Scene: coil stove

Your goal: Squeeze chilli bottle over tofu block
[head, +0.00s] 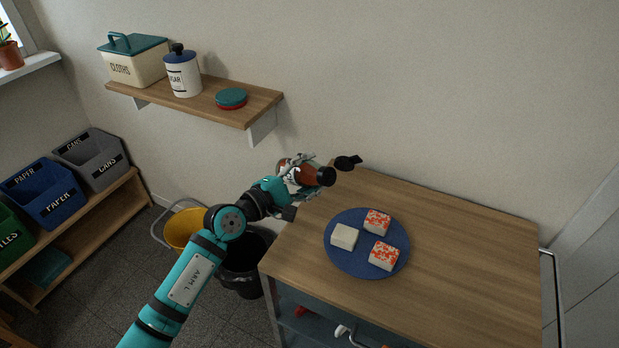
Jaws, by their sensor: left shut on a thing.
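My left gripper (291,183) is shut on the chilli bottle (310,174), a red-brown bottle with a dark neck. The bottle lies tilted nearly on its side, its neck pointing right, above the table's left back edge. Its dark cap (348,162) shows just beyond the neck. A blue plate (353,264) on the table holds a plain white tofu block (344,237) and two tofu blocks with red on top, one at the back (377,222) and one at the front right (383,256). The bottle is up and left of the plate, not over it. My right gripper is out of view.
The wooden table (470,255) is clear right of the plate. A wall shelf (245,113) holds a cloths box, a sugar jar and a small round tin. A yellow bucket (183,226) and a black bin (242,278) stand left of the table.

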